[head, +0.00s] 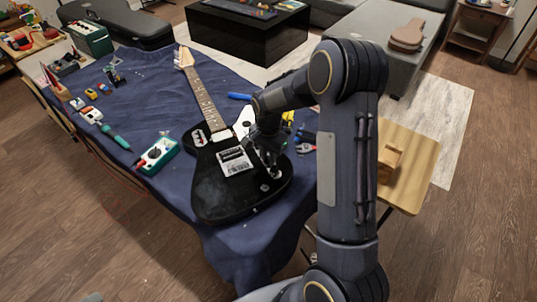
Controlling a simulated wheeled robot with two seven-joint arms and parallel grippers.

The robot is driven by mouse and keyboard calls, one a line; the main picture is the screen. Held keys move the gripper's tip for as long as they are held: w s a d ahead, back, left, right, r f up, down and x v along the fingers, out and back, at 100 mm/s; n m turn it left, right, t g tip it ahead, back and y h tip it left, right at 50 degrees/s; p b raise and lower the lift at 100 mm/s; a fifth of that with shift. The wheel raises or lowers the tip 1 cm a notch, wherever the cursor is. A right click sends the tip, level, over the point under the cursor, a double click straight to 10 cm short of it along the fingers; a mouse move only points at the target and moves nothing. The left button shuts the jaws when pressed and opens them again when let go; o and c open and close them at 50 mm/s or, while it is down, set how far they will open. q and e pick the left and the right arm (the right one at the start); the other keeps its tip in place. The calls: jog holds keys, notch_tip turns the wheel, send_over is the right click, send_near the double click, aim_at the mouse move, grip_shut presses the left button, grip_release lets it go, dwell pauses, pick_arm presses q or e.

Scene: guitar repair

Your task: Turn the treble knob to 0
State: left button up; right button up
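A black electric guitar (218,195) lies on the blue cloth of the table, its neck pointing to the back left. Its bridge plate (234,161) shows as a pale rectangle on the body. I cannot read which knob is the treble one or what any knob is set to. My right gripper (272,168) is low over the guitar's right side, by the control area. It hides part of that area. Its fingertips are too small and dark to tell open from shut. My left gripper is out of view.
A teal-edged meter box (156,156) stands left of the guitar, with a soldering-iron-like tool (118,138) nearby. Several small tools lie on the cloth's far left. A blue tool (239,96) lies right of the neck. A wooden side table (412,185) stands at right.

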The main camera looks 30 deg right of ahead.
grip_shut()
jog(key=n, duration=0.3)
jog(key=shift+n+b, duration=0.4)
jog(key=n, duration=0.4)
jog(key=shift+n+b, duration=0.3)
jog(key=shift+b, duration=0.05)
jog(key=n, duration=0.8)
jog(key=shift+n, duration=0.4)
